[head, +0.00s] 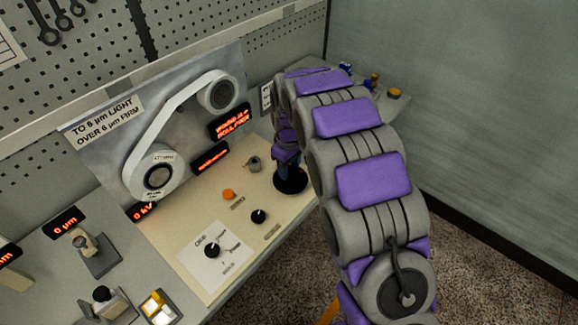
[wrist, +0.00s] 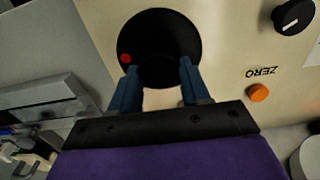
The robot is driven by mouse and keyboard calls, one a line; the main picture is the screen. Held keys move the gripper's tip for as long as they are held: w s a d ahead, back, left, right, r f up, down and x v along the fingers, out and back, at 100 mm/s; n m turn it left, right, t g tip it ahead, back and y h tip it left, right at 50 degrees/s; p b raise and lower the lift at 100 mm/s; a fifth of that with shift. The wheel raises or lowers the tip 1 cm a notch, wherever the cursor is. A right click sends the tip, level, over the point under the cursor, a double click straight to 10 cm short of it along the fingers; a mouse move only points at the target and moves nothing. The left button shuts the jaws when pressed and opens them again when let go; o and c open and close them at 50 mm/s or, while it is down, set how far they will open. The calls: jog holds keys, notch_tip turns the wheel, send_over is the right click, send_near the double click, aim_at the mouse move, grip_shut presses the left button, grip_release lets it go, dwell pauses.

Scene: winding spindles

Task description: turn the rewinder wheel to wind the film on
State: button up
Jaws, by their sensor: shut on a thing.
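The rewinder wheel (wrist: 160,28) is a round black disc with a red dot near its left edge in the wrist view. In the head view the wheel (head: 291,184) lies on the cream panel under my arm's end. My gripper (wrist: 158,68) has its two blue fingers apart and shut on the middle of the wheel; the part between them is dark and hard to make out. In the head view my gripper (head: 287,165) points down onto the wheel. The white film (head: 170,112) runs between a lower reel (head: 158,178) and an upper reel (head: 221,95) on the upright panel.
An orange button (head: 228,194), a black knob (head: 259,216) and a dial (head: 212,250) sit on the cream panel left of the wheel. Red-lit displays (head: 229,122) stand behind. A grey box-shaped part (wrist: 45,95) lies left of the wheel in the wrist view.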

jog(key=shift+r+m+p, duration=0.1)
jog(key=shift+m+p, duration=0.2)
jog(key=m+p, duration=0.3)
jog(key=p, duration=0.1)
jog(key=shift+r+m, duration=0.15)
jog(key=shift+m, duration=0.15)
jog(key=m+p, duration=0.3)
jog(key=m, duration=0.2)
jog(key=shift+w+d+p, duration=0.1)
jog(key=shift+d+p, duration=0.05)
jog(key=shift+p, duration=0.2)
jog(key=m+p, duration=0.2)
jog(key=m, duration=0.3)
jog(key=shift+m, duration=0.4)
jog(key=shift+d+m+p, duration=0.1)
jog(key=shift+m+p, duration=0.65)
jog(key=shift+m, duration=1.55)
jog(key=shift+f, duration=0.2)
jog(key=o, duration=1.1)
jog(key=shift+c, duration=0.2)
